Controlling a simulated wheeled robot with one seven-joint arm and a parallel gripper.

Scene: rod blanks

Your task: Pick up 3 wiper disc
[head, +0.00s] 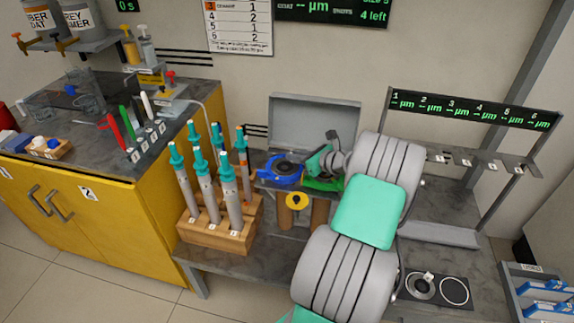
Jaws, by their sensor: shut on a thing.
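My gripper (320,166) is small and partly hidden by its own wrist. It is at the green wiper disc (323,184) on the shelf at the back of the low bench, and it is shut on it. Most of this disc is covered by the gripper, and its number cannot be read. A blue disc (280,169) with a dark centre lies just left of it, apart from the gripper. A yellow disc (297,201) with a dark centre hole is lower, in front of the shelf.
A wooden rack (219,239) with several teal-topped rods stands left of the gripper. A grey upright panel (315,118) is behind the discs. A numbered rack (472,108) is at the right. My arm hides the bench's middle. A yellow cabinet (105,215) stands left.

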